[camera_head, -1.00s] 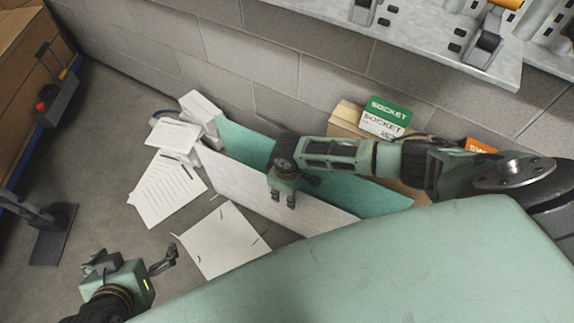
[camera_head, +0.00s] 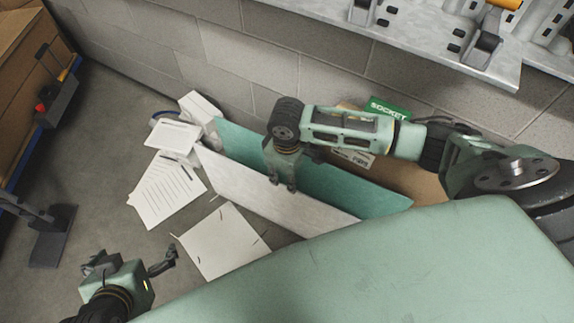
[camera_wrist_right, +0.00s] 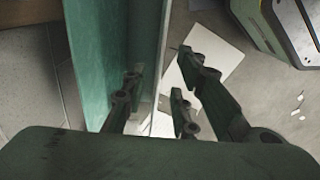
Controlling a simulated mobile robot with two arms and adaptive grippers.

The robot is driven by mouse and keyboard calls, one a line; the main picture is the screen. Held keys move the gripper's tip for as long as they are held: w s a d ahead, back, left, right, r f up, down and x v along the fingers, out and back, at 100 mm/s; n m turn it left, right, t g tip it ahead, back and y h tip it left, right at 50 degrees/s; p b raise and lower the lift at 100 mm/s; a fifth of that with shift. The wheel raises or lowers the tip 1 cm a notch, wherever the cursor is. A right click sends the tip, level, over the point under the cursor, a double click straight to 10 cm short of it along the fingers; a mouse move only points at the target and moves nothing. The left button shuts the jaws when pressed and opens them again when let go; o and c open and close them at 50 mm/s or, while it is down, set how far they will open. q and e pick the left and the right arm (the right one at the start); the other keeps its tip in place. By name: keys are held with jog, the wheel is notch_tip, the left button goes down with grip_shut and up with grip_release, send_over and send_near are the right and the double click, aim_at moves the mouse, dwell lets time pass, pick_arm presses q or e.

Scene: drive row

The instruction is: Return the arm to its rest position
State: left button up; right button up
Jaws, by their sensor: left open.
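My right arm reaches in from the right in the head view. Its gripper (camera_head: 283,186) hangs down over the white-and-teal panels (camera_head: 250,188) on the floor by the wall. I see nothing held; whether a finger touches a panel I cannot tell. My left gripper (camera_head: 132,262) is open and empty at the lower left of the head view, above the floor.
Loose papers (camera_head: 220,242) lie on the floor left of and in front of the panels. A green socket box (camera_head: 388,108) is partly behind my right arm. A grey metal shelf (camera_head: 440,45) juts out above. A grey block wall (camera_head: 190,55) closes the back.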

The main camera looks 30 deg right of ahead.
dwell(0.5)
